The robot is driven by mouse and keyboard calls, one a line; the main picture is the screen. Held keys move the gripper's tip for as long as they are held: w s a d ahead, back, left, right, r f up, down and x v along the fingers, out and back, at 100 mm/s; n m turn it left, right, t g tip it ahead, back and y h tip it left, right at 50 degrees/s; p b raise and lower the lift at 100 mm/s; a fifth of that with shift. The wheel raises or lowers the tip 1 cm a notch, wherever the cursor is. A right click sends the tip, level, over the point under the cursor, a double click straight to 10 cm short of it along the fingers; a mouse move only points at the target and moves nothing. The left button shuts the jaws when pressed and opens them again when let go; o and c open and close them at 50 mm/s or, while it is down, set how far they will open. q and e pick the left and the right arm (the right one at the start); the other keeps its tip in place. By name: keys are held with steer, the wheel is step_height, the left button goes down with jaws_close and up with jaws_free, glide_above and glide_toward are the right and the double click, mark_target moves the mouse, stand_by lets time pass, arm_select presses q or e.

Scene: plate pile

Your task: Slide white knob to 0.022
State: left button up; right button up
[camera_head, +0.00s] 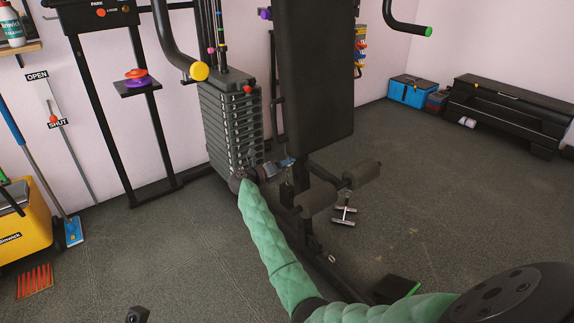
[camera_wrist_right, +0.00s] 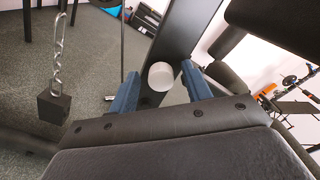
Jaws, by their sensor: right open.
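The white knob (camera_wrist_right: 160,76) shows in the right wrist view as a pale round cap on a dark upright post. My right gripper (camera_wrist_right: 160,71) is open, with one blue finger to each side of the knob. I see gaps between the fingers and the knob, and cannot tell how far the fingertips reach along it. In the head view my right gripper (camera_head: 288,162) is at the lower frame of the weight machine, beside the weight stack (camera_head: 233,125). The knob is not clearly visible there. My left gripper is not in view.
The machine's dark backrest (camera_head: 318,75) and foam rollers (camera_head: 318,197) are close to my right gripper. In the wrist view a chain with a black block (camera_wrist_right: 55,104) hangs at the left. Open floor (camera_head: 440,200) lies to the right of the machine.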

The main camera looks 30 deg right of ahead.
steer(key=shift+d, duration=0.4)
steer(key=shift+c, duration=0.2)
jaws_close()
steer(key=shift+a, duration=1.25)
